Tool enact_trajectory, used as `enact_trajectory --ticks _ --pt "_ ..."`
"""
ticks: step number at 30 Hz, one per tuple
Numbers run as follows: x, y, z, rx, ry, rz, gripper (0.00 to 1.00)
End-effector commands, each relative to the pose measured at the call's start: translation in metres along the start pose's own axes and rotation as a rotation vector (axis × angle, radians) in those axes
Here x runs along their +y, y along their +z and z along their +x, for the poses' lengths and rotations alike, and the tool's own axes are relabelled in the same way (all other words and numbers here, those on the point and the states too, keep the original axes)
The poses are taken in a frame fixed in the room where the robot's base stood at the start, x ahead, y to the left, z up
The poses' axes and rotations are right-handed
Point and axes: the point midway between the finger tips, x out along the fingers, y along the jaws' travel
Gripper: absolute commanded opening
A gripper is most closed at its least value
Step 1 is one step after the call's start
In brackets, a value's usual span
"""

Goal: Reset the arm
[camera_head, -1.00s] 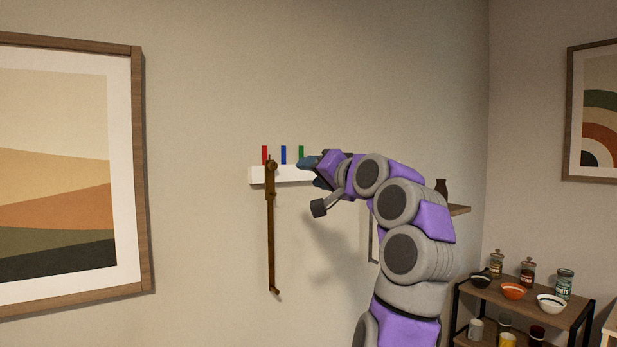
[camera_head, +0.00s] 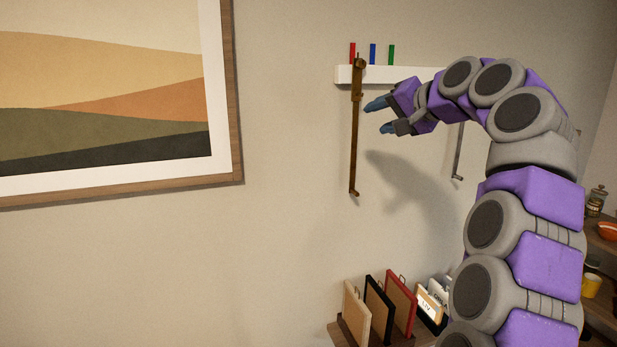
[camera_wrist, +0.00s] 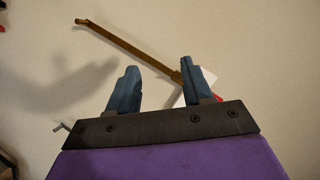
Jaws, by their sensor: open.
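My arm is purple and grey and reaches up from the lower right in the head view. My gripper (camera_head: 378,116) has blue-grey fingers. It is open and empty, a little right of a brown hanging bar (camera_head: 354,140) on the wall. In the wrist view, both fingertips of my gripper (camera_wrist: 163,80) stand apart with bare wall between them. The brown bar also shows there (camera_wrist: 125,45), running diagonally beyond the fingers, its lower right end partly hidden by the right finger.
A white wall rail (camera_head: 345,75) carries red, blue and green tabs. A second metal bar (camera_head: 459,155) hangs behind my arm. Below are upright framed boards (camera_head: 400,300) on a wooden surface. A shelf with jars (camera_head: 596,200) is at right. A framed picture (camera_head: 232,100) hangs left.

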Motion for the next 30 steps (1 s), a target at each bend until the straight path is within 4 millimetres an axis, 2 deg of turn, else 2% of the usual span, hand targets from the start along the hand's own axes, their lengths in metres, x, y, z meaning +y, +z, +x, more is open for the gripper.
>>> enact_trajectory --ticks 1,7,14,23,30 --pt "0.003 0.016 0.001 -0.035 0.013 -0.002 0.50" --pt "0.022 0.081 0.014 -0.181 0.091 -0.022 0.50" --pt "0.053 0.170 0.012 -0.346 0.200 -0.074 0.50" --pt "0.117 0.292 -0.015 -0.548 0.374 -0.161 0.50" --pt "0.185 0.390 -0.058 -0.705 0.530 -0.226 0.50"
